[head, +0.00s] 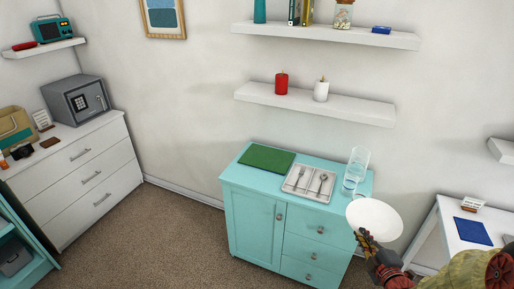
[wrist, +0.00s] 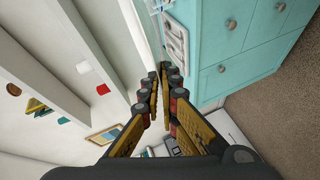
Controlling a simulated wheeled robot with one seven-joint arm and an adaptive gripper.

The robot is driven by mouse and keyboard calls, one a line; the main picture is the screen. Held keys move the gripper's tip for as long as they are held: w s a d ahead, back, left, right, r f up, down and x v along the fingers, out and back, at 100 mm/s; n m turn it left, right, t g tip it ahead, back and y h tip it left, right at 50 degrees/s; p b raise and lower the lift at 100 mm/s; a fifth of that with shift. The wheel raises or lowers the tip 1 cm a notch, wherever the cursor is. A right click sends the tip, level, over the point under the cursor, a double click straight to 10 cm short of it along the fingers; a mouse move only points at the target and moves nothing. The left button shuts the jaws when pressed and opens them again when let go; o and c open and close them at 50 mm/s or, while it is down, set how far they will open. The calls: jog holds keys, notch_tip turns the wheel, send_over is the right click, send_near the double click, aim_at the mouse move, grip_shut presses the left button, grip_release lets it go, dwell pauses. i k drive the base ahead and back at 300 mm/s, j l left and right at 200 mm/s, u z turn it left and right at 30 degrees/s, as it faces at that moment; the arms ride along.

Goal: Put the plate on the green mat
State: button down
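The white plate (head: 374,217) is in the air at the right of the head view, tilted with its broad face showing, in front of the cabinet's right end. My gripper (head: 366,241) is at the plate's lower edge and is shut on it. In the wrist view the two fingers (wrist: 168,78) come close together, with a thin pale edge between them that seems to be the plate seen edge-on. The green mat (head: 266,158) lies flat and bare on the left part of the teal cabinet's top, away from the plate.
On the teal cabinet (head: 254,224), a cutlery tray (head: 309,193) stands right of the mat, and clear glasses (head: 357,164) stand at the right end. A wall shelf (head: 315,104) with red and white candles hangs above. A white desk (head: 452,239) is at right.

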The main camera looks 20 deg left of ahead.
aim_at(263, 163)
jog(key=i+j, duration=0.15)
jog(key=j, duration=0.25)
jog(key=i+j, duration=0.2)
jog(key=j, duration=0.2)
jog(key=i+j+z, duration=0.1)
jog(key=j, duration=0.35)
jog(key=i+j, duration=0.2)
jog(key=j, duration=0.2)
jog(key=i+j+z, duration=0.1)
jog(key=j, duration=0.3)
jog(key=i+j, duration=0.15)
jog(key=j, duration=0.3)
jog(key=i+j, duration=0.15)
jog(key=j, duration=0.3)
jog(key=i+j+z, duration=0.1)
jog(key=j, duration=0.3)
